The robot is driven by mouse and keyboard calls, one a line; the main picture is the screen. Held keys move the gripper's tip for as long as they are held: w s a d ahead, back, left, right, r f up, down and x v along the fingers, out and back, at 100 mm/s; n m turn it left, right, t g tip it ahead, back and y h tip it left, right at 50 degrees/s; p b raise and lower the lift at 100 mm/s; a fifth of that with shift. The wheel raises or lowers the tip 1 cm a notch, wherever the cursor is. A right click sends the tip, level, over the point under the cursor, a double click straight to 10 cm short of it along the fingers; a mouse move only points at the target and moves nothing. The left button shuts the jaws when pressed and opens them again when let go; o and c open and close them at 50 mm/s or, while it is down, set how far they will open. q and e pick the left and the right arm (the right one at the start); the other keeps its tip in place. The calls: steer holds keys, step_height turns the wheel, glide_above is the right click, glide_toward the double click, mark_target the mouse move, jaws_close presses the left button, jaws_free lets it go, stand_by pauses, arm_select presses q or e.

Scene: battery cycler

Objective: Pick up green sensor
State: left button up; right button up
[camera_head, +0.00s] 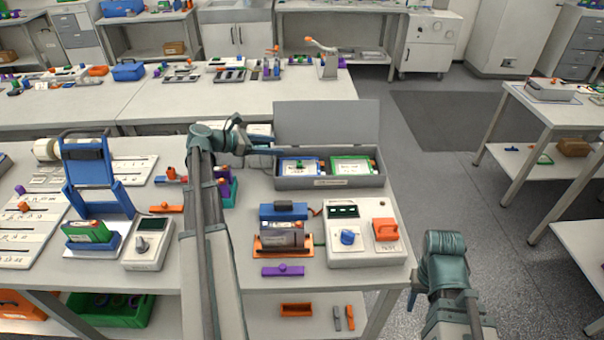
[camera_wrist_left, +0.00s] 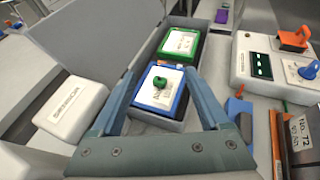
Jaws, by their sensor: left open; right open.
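A small green knobbed piece (camera_wrist_left: 160,82), which looks like the green sensor, sits on a white-topped block with a blue frame (camera_wrist_left: 152,98) in a grey open box (camera_head: 333,183). The blue-framed block also shows in the head view (camera_head: 312,168). A green-framed block (camera_wrist_left: 181,42) lies beside it in the box. My left gripper (camera_head: 275,151) is open at the box's left side. In the left wrist view its fingers (camera_wrist_left: 160,76) stand apart on either side of the green piece, holding nothing. My right gripper (camera_head: 443,250) is right of the table; its fingers are not clearly visible.
The box's raised lid (camera_head: 327,122) stands behind it. In front are a blue-and-orange holder (camera_head: 284,238) and a white device (camera_head: 348,255) with a blue knob. A blue stand (camera_head: 90,180) is at left. Open floor lies right of the table.

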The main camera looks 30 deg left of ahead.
arm_select(q)
steer(key=b, duration=0.6)
glide_toward(293, 169)
steer(key=shift+w+d+r, duration=0.65)
steer(key=shift+w+d, duration=0.1)
steer(key=shift+w, duration=0.2)
steer(key=shift+b+x, duration=1.4)
steer(key=shift+x, duration=2.4)
steer(key=shift+a, duration=0.2)
arm_select(e)
step_height(293, 169, down, 11)
steer(key=shift+w+r, duration=0.15)
steer(key=shift+w, duration=0.15)
arm_select(q)
jaws_close()
